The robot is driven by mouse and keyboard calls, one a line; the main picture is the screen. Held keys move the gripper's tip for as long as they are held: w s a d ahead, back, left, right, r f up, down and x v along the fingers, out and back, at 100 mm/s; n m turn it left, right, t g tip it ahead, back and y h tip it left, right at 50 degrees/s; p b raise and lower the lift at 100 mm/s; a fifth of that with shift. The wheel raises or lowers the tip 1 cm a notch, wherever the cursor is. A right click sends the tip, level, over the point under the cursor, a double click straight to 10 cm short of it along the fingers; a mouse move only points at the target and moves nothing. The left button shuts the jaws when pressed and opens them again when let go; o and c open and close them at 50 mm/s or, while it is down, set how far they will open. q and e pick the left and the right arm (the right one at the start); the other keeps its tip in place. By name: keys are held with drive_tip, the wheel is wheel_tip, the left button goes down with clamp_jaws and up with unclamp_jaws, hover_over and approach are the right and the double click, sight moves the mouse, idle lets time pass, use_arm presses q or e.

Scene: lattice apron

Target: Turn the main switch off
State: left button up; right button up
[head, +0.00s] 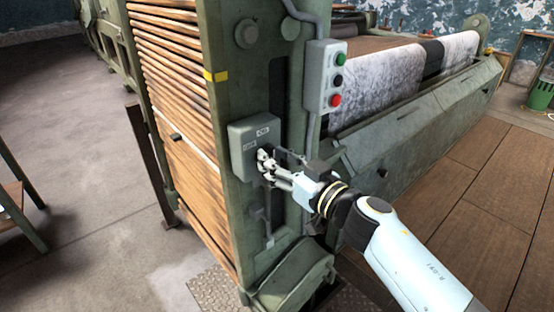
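The main switch is a grey-green box (242,137) on the front of the machine's upright green post, with small pale labels on its face. My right gripper (266,163) is at the lower right part of this box, its fingers pointing at the box face. The fingers cover the part of the switch behind them, so the handle and its position cannot be made out. I cannot tell whether the fingers touch the switch or are closed on it. My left gripper is not in view.
A push-button box (325,77) with green, black and red buttons hangs to the upper right of the switch. The machine's roller with pale cloth (400,80) lies behind. Open floor (85,140) is at the left.

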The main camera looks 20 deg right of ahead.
clamp_jaws()
drive_tip(key=shift+n, duration=0.3)
drive_tip(key=n, duration=1.1)
drive_tip(key=a+f+n, duration=0.1)
drive_tip(key=n, duration=0.5)
drive_tip(key=shift+s+f+p, duration=0.1)
drive_tip(key=shift+s+p, duration=0.15)
drive_tip(key=shift+p, duration=0.15)
drive_tip(key=shift+n, duration=0.4)
drive_tip(key=shift+o, duration=0.8)
unclamp_jaws()
